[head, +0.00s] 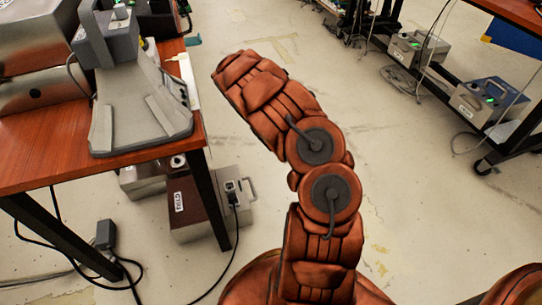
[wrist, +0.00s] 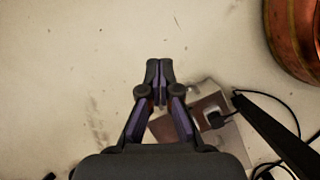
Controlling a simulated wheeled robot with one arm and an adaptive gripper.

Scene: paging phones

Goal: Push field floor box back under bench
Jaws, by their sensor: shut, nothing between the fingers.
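The field floor box (head: 186,206) is a low brown and grey box with a white label, too small to read surely. It sits on the floor at the left bench's front right leg, partly out past the bench edge. A plug and black cable are on its end. In the wrist view, what looks like the same box (wrist: 205,106) lies below and right of my gripper (wrist: 159,66), partly hidden by a finger. My gripper is shut and empty, pointing down over the floor, with its tips past the box's upper left side. The head view does not show the gripper.
The wooden bench (head: 60,150) carries grey equipment. Its dark leg (head: 212,195) stands close by the box. Another grey box (head: 142,182) is under the bench. Cables (head: 60,235) lie on the floor at left. The middle floor is clear; two boxes sit under the right bench.

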